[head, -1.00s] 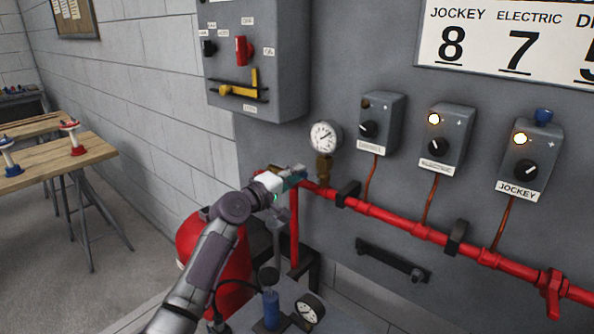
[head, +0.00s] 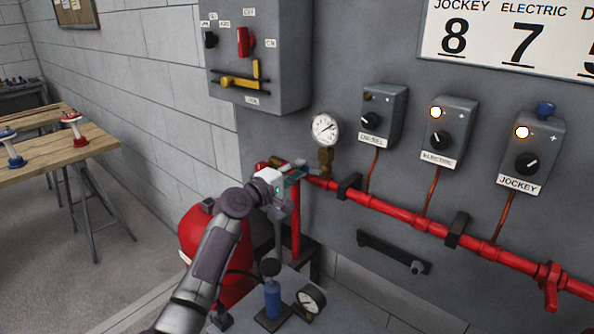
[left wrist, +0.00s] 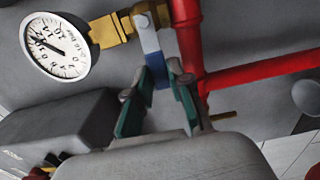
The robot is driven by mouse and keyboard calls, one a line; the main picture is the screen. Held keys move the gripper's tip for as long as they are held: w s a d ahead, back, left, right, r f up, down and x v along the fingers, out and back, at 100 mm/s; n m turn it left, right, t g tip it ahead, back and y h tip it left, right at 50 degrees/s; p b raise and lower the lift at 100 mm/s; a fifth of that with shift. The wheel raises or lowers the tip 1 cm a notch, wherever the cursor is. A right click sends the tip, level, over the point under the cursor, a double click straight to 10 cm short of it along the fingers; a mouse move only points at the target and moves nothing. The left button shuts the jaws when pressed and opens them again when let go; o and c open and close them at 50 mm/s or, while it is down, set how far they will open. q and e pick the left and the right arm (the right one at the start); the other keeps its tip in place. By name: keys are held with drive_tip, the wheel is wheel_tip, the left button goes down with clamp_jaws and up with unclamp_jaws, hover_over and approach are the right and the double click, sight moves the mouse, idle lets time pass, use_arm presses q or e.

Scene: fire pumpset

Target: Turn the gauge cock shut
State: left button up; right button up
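The gauge cock is a brass fitting (head: 325,162) under the round white pressure gauge (head: 325,129), on the red pipe. In the left wrist view the brass cock (left wrist: 120,27) stands beside the gauge (left wrist: 57,47), with a flat silver lever (left wrist: 149,40) that ends in blue. My left gripper (left wrist: 160,75) has its green fingers on both sides of the lever's blue end. Lever and fingers fill the gap, so it looks shut on it. In the head view this gripper (head: 294,172) is left of the cock, and its hand hides the lever. My right gripper is out of view.
The red pipe (head: 398,215) runs along the grey panel, with controller boxes (head: 449,130) above it. A grey cabinet (head: 285,50) hangs at upper left. A red tank (head: 200,238) and a small gauge (head: 310,298) stand low near my arm. A wooden table (head: 50,165) is far left.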

use_arm(q)
drive_tip(key=o, duration=0.4)
drive_tip(key=shift+a+f, duration=0.15)
drive_tip(key=v, duration=1.2)
